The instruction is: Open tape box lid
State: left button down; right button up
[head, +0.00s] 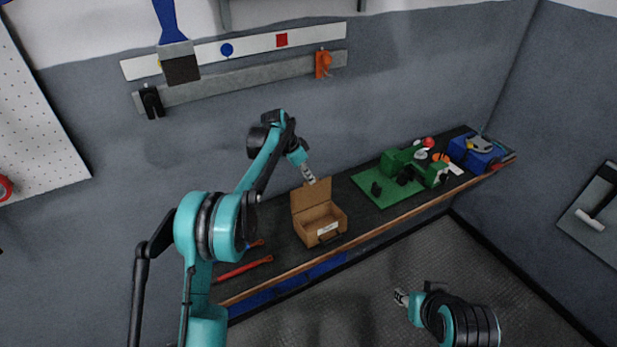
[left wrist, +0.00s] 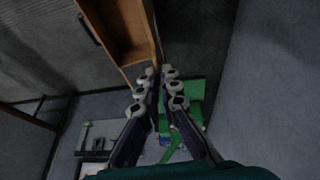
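My left gripper (head: 310,179) is at the lid's top edge. In the left wrist view, the box (left wrist: 122,28) is at the top, and the lid's edge (left wrist: 154,38) runs towards my left fingertips (left wrist: 160,72). A narrow gap shows between the fingers; contact with the lid is unclear. My right gripper (head: 401,297) is over the floor, away from the box.
Red-handled tools (head: 243,268) lie left of the box. A green mat (head: 382,203) with green and black parts lies to the right, with a blue case (head: 474,155) beyond. Tool rails (head: 240,83) hang on the wall behind.

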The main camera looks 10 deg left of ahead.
pick_arm(q)
jog(key=shift+f, duration=0.1)
dwell(0.5)
jog(key=c, duration=1.7)
grip_release()
jog(key=shift+w, duration=0.1)
jog(key=shift+c, duration=0.2)
jog(key=v, duration=1.2)
